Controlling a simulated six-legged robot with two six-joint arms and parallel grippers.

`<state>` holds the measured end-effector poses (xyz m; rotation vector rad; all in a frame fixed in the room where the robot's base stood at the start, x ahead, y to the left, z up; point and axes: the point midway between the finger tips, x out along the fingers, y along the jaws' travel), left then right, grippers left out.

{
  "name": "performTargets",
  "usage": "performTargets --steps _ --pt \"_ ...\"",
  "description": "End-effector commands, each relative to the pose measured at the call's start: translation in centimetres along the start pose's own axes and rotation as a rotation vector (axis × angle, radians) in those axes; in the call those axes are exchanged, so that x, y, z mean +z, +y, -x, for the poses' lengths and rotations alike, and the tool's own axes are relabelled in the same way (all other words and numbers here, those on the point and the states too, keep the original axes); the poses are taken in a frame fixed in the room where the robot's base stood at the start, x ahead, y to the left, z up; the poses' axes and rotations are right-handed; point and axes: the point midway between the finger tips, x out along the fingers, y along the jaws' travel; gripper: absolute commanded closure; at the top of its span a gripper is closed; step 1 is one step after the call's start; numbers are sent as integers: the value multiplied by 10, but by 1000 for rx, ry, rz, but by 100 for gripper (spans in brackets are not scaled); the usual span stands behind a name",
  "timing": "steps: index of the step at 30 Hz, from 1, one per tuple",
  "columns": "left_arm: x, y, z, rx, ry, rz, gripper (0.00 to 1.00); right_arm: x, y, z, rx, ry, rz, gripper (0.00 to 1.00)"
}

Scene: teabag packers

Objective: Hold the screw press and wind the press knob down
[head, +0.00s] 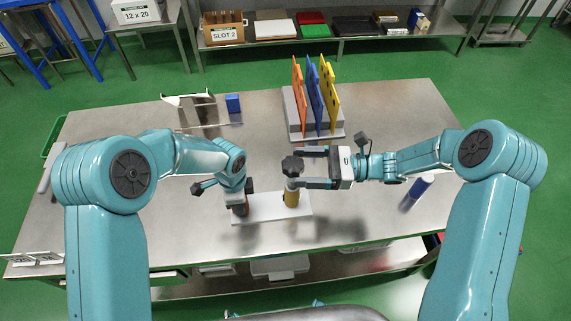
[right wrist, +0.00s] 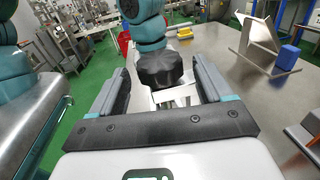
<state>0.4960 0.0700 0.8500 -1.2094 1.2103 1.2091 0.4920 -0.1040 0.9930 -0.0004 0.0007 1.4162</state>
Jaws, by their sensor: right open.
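The screw press stands on a white base plate (head: 273,209) near the front middle of the table. Its brass-coloured post (head: 291,196) carries a black lobed press knob (head: 291,166) on top. My right gripper (head: 303,168) comes in level from the right, open, with its fingertips near the knob. In the right wrist view the knob (right wrist: 160,68) shows between the two open fingers (right wrist: 160,85), with gaps on both sides. My left gripper (head: 239,206) points down at the left end of the base plate, by a dark brown part; its fingers are mostly hidden by the arm.
A grey rack (head: 297,115) with blue, orange and yellow boards stands behind the press. A metal stand (head: 196,110) and a blue block (head: 233,103) are at the back left. A blue cylinder (head: 416,191) is at the right. The table between these is clear.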

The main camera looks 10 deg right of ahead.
Motion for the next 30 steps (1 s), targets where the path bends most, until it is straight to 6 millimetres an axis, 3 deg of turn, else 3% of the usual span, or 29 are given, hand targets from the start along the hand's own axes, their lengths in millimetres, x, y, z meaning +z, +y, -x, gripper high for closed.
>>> performTargets --steps 3,7,18,19,23,24,30 --pt "0 0 0 -1 1 1 100 0 1 -24 3 0 -1 21" --pt "0 0 0 -1 1 1 100 0 0 -39 2 -1 0 21" --pt "0 0 0 -1 1 1 100 0 0 -48 -1 0 0 21" --pt "0 0 0 -1 1 1 100 0 0 -47 -1 0 0 24" --pt "0 0 0 -1 1 2 100 0 0 -47 -1 0 0 67" --pt "0 0 0 -1 1 1 100 0 0 -47 -1 0 0 73" --pt "0 0 0 -1 1 1 100 1 0 -47 -8 -1 -1 73"
